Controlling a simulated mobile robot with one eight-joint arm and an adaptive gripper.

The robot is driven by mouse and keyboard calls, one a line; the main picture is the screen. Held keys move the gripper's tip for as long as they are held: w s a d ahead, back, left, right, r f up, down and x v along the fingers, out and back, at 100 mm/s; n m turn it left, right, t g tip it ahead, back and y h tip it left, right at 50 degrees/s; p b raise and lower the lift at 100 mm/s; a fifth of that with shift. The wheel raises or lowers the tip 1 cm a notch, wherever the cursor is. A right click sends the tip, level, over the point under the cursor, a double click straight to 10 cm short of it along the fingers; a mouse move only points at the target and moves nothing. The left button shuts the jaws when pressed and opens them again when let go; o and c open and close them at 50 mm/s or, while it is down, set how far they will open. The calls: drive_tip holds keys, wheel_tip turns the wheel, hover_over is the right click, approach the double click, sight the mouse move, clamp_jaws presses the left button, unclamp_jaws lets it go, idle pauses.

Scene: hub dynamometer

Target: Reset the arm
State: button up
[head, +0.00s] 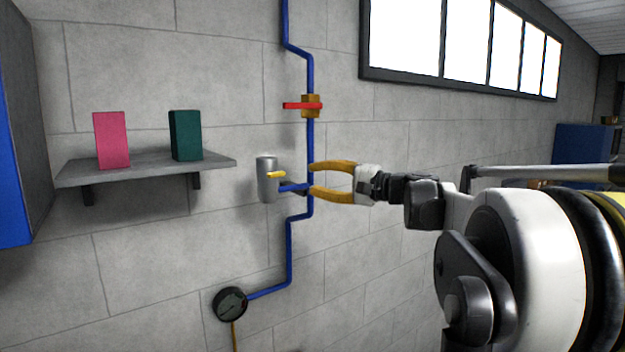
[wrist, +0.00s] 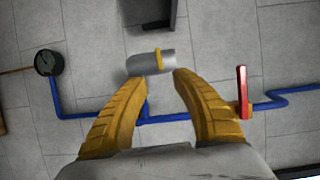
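My gripper (head: 312,181) has two yellow fingers. In the head view it reaches left from my white and black arm, in front of the blue wall pipe. The wrist view also shows my gripper (wrist: 157,84), its fingertips spread apart with nothing between them.
A valve with a red handle (head: 303,105) sits on the blue pipe (head: 289,250) above my gripper. A round gauge (head: 230,304) is lower left. A wall shelf (head: 145,167) holds a pink box (head: 112,140) and a dark green box (head: 186,135). A blue cabinet (head: 14,125) stands far left.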

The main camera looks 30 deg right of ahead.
drive_tip(key=shift+a, duration=0.1)
drive_tip(key=s+a+f+n+g+h+b, duration=0.15)
drive_tip(key=s+a+f+b, duration=0.3)
drive_tip(key=a+f, duration=0.45)
drive_tip(key=s+a+f+n+g+b, duration=0.25)
drive_tip(key=a+f+b, duration=0.35)
drive_tip(key=f, duration=0.6)
drive_tip(key=s+a+f+n+g+b, duration=0.2)
drive_tip(key=s+a+f+g+b, duration=0.15)
drive_tip(key=a+f+b, duration=0.4)
drive_tip(key=s+a+f+n+h+b, duration=0.1)
drive_tip(key=s+f+b, duration=0.3)
drive_tip(key=f, duration=0.7)
drive_tip(key=s+a+f+n+g+h+b, duration=0.1)
drive_tip(key=s+f+b, duration=0.4)
drive_tip(key=f, duration=0.6)
drive_tip(key=s+a+f+n+h+b, duration=0.2)
drive_tip(key=s+f+n+h+b, duration=0.1)
drive_tip(key=s+f, duration=0.5)
wheel_tip(320, 180, down, 4)
drive_tip(key=shift+s+a+r+n+h+b, duration=0.2)
drive_tip(key=shift+s+n+h+b, duration=0.15)
drive_tip(key=shift+n+b, duration=0.4)
drive_tip(key=shift+g, duration=0.25)
